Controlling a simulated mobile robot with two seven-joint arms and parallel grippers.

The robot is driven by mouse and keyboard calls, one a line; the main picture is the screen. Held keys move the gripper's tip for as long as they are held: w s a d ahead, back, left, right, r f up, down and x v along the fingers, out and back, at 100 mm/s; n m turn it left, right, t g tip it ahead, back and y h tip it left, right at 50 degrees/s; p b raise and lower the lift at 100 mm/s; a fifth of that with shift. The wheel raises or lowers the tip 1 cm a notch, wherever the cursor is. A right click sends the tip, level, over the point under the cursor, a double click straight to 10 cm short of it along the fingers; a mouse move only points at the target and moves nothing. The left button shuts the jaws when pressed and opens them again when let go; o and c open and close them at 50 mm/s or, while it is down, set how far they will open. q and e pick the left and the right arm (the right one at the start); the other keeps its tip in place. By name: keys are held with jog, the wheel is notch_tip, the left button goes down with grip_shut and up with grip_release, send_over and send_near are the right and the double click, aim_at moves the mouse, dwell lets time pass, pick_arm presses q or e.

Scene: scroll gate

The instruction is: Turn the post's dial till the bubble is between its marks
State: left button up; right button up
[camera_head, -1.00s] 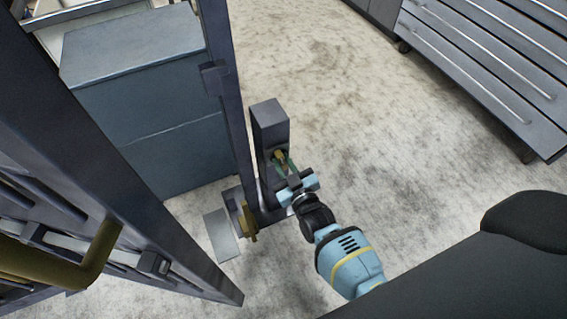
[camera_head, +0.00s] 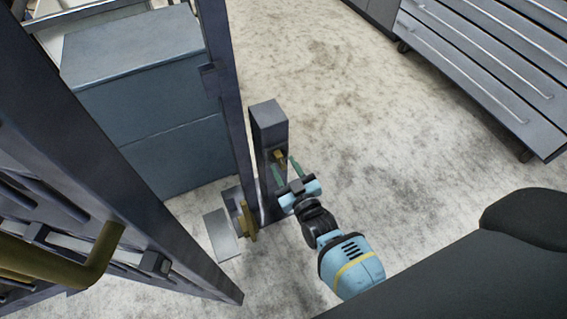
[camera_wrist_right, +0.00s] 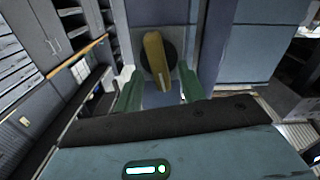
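The post (camera_head: 269,122) is dark grey and upright, with a small brass-yellow dial (camera_head: 279,156) on its side. In the right wrist view the dial (camera_wrist_right: 156,60) is an elongated yellow grip on a dark round base, tilted a little off vertical. My right gripper (camera_head: 284,169) is open in front of the dial. In the wrist view its two green fingers (camera_wrist_right: 160,87) stand apart, one on each side of the dial's lower end, with gaps visible. I cannot make out a bubble or its marks. My left gripper is not in view.
A dark gate frame (camera_head: 130,205) with a bent brass handle (camera_head: 98,258) fills the left. Another brass part (camera_head: 247,220) sits low beside the post. A blue-grey cabinet (camera_head: 150,100) stands behind. The floor (camera_head: 400,150) to the right is clear up to a drawer unit (camera_head: 490,60).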

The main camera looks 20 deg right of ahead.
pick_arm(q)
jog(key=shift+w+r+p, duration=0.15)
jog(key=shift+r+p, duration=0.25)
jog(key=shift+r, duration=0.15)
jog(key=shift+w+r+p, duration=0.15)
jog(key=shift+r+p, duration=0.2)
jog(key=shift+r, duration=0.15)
pick_arm(e)
jog(key=s, duration=0.6)
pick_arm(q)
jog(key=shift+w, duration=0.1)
pick_arm(e)
jog(key=shift+d, duration=0.1)
